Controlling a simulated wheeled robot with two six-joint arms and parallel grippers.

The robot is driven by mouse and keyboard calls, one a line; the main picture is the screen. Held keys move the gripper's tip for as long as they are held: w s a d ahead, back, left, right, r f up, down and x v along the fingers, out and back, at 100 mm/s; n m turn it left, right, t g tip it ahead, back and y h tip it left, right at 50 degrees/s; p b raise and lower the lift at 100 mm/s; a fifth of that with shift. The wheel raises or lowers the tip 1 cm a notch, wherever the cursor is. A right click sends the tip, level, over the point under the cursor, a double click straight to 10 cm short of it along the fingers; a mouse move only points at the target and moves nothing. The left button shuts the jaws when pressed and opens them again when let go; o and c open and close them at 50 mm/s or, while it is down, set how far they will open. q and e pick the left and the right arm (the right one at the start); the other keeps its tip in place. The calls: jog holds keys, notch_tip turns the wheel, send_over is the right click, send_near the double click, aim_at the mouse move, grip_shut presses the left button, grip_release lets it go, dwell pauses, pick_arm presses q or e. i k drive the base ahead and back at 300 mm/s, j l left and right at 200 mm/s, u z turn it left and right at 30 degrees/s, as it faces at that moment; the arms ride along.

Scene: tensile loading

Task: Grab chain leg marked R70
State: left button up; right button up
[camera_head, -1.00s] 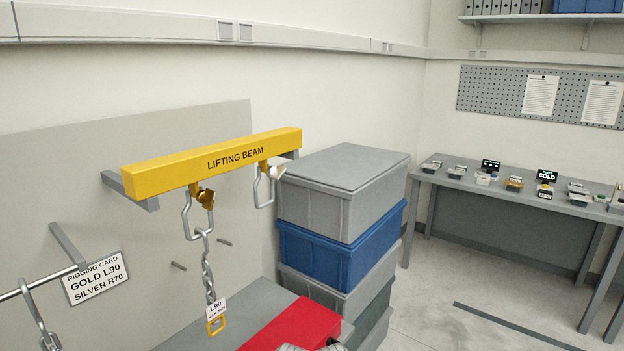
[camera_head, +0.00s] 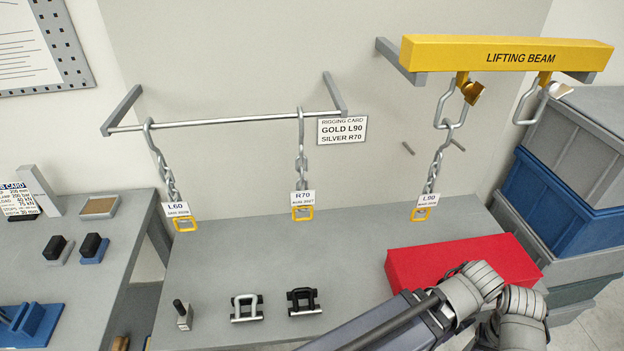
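The chain leg marked L60 (camera_head: 168,178) hangs from the same rail, to the left. The chain leg marked L90 (camera_head: 436,170) hangs from the left hook of the yellow lifting beam (camera_head: 505,54). One of my arms reaches in at the lower right, over the red block, well away from the R70 chain. No gripper fingers show.
The rigging card (camera_head: 342,130) reads GOLD L90, SILVER R70. A red block (camera_head: 425,263) lies on the grey bench (camera_head: 225,275). A silver shackle (camera_head: 247,307) and a black shackle (camera_head: 304,301) sit at its front. Stacked crates (camera_head: 562,190) stand at the right. The beam's right hook (camera_head: 533,105) is empty.

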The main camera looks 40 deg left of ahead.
aim_at(302, 200)
jog(key=u, duration=1.6)
jog(key=j+z, duration=0.15)
jog(key=z, duration=1.4)
jog(key=k+j, duration=0.15)
jog(key=k, duration=0.6)
